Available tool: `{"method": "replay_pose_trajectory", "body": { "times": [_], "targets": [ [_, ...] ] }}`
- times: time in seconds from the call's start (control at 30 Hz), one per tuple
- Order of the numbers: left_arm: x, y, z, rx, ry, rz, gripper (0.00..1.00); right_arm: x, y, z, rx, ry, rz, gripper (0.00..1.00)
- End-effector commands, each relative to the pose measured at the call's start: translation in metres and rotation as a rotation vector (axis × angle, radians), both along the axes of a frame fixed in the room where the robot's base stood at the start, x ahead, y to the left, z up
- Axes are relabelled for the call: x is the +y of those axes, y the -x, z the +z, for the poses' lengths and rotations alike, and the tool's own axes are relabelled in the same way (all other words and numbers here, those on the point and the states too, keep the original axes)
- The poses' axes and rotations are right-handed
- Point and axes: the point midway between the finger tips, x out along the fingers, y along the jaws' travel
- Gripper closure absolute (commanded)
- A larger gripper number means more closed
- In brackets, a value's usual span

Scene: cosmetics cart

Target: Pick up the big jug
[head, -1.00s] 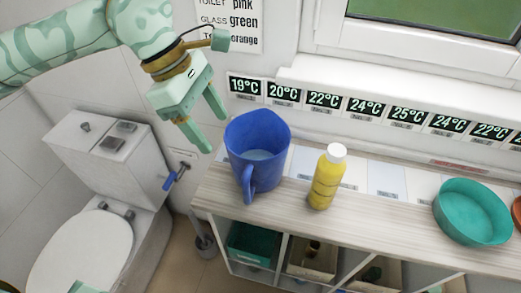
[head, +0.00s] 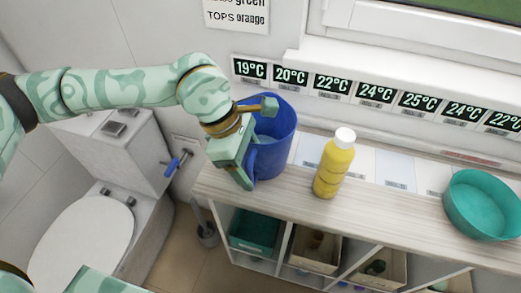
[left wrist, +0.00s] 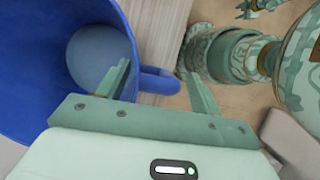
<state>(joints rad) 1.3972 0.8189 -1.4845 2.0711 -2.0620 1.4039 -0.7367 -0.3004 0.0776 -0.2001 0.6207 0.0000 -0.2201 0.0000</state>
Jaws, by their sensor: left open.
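The big blue jug (head: 277,150) stands upright on the shelf top, near its left end. In the left wrist view the jug (left wrist: 30,60) fills the left side, with pale contents inside and its handle (left wrist: 160,80) pointing right. In the left wrist view the open fingers of my left gripper (left wrist: 160,88) lie on either side of the handle, with the left finger by the jug's rim. My right gripper is not clearly in view.
A yellow bottle with a white cap (head: 334,165) stands just right of the jug. A teal bowl (head: 480,204) is farther right on the shelf top (head: 380,220). A toilet (head: 90,230) stands to the left. The wall with temperature labels (head: 332,86) is behind.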

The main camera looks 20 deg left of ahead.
Motion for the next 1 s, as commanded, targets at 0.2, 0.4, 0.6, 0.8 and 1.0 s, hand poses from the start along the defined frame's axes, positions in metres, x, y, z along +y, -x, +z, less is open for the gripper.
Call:
{"method": "replay_pose_trajectory", "body": {
  "times": [0.2,0.4,0.6,0.8,1.0],
  "targets": [
    [-0.002,0.000,-0.004,-0.002,0.000,0.000,0.34,-0.001,0.000,-0.001,0.000,0.001,0.000,0.64],
    [-0.002,0.000,-0.003,-0.001,0.000,-0.001,0.84,-0.002,0.000,-0.001,0.000,0.002,0.001,0.64],
    [-0.002,-0.001,-0.002,-0.005,0.002,-0.001,1.00,-0.003,0.000,-0.001,0.000,0.003,0.001,0.64],
    [-0.002,-0.001,-0.001,-0.005,0.002,-0.001,1.00,-0.003,0.000,0.000,0.000,0.003,0.001,0.64],
    [-0.002,-0.001,0.007,-0.006,0.003,-0.001,1.00,-0.003,-0.001,0.002,-0.001,0.003,0.001,0.64]
  ]
}}
